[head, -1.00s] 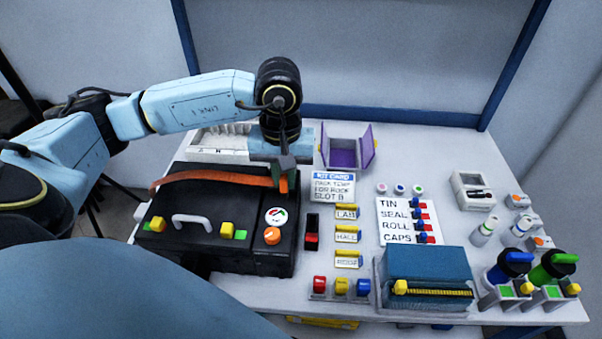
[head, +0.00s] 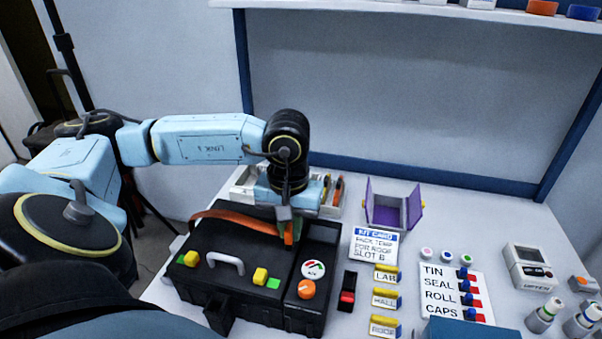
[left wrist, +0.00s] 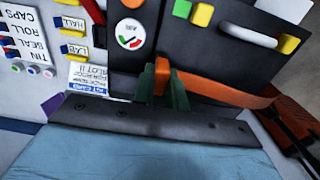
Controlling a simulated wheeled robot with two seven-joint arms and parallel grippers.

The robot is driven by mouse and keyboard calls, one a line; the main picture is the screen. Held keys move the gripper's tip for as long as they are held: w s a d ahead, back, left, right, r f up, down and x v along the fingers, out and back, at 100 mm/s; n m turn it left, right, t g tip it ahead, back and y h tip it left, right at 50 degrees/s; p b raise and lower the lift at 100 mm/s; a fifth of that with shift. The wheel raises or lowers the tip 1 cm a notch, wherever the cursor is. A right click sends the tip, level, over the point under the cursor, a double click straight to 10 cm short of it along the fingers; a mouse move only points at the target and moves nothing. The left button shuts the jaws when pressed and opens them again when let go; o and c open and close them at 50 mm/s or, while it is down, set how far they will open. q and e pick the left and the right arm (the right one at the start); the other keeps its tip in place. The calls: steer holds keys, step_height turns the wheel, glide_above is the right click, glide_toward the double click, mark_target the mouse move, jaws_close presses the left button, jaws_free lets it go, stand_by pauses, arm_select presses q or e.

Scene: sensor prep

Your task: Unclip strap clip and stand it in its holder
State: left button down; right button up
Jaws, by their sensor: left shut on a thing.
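The orange-brown strap (head: 235,217) lies across the back of the black case (head: 240,248), and also shows in the left wrist view (left wrist: 225,92). The orange strap clip (head: 289,236) is at the strap's right end and shows between green fingers in the left wrist view (left wrist: 161,74). My left gripper (head: 286,226) points down over the case and is shut on the clip. Whether the clip is still fastened to the case is hidden by the fingers. A small black open-topped box (head: 218,318) at the case's front may be the holder; I cannot tell. My right gripper is not in view.
A tray with tools (head: 334,192) is behind my gripper. An open purple box (head: 393,206) and a kit card (head: 374,246) stand right of it. A white handle (head: 226,262), yellow latches and an orange knob (head: 306,289) rise from the case.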

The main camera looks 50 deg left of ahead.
arm_select(q)
steer(key=s+a+b, duration=0.1)
steer(key=s+a, duration=0.1)
steer(key=s+a+b, duration=0.2)
steer(key=a, duration=0.1)
steer(key=shift+s+a+f, duration=0.1)
steer(key=shift+s+a, duration=0.2)
steer(key=shift+s, duration=0.1)
steer(key=shift+s+a, duration=0.35)
steer(key=shift+a, duration=0.1)
steer(key=shift+s+a, duration=0.25)
steer(key=s+a, duration=0.6)
steer(key=shift+a+r, duration=0.2)
steer(key=shift+a, duration=0.15)
steer(key=shift+s+a, duration=0.25)
steer(key=shift+a, duration=0.1)
